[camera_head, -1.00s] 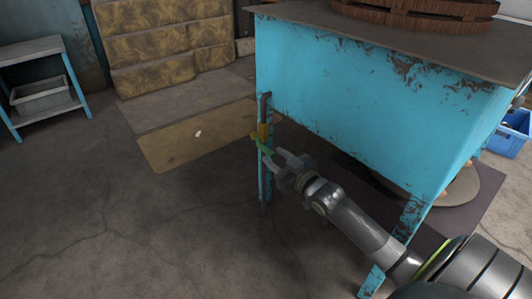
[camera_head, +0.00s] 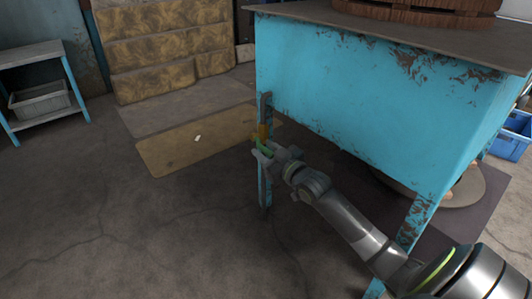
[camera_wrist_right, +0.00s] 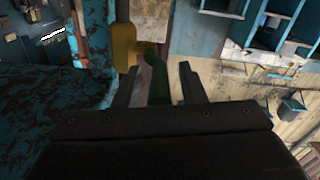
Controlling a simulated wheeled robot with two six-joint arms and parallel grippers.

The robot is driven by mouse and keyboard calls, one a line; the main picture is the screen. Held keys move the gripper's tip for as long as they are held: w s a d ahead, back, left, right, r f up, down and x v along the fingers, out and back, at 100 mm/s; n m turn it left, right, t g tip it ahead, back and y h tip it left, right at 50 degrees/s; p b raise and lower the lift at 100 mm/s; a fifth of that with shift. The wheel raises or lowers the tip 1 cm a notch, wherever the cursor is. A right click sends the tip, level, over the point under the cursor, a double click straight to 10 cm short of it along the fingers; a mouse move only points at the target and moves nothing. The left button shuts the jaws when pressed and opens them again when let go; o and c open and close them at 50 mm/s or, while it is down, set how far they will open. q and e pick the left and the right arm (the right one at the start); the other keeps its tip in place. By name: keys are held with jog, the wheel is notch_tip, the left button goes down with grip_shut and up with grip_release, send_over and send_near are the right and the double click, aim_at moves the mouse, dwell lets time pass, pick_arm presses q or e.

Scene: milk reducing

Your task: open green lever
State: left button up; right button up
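The green lever (camera_head: 263,147) sits on a yellow valve (camera_head: 262,131) at the front leg of the blue table. In the right wrist view the green lever (camera_wrist_right: 157,78) stands between the two fingers of my right gripper (camera_wrist_right: 158,88), with a gap on both sides. The yellow valve (camera_wrist_right: 124,45) is just beyond it. My right gripper (camera_head: 264,154) is open around the lever in the head view, where its fingers partly cover the lever. My left gripper is not in view.
The blue table (camera_head: 350,85) stands close behind and right of the gripper. A blue crate (camera_head: 511,140) is at the far right, a small blue shelf (camera_head: 40,50) at the left. Bales (camera_head: 160,50) are at the back. The floor at left is clear.

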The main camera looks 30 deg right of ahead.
jog(key=shift+w, duration=0.1)
grip_shut()
dwell(0.3)
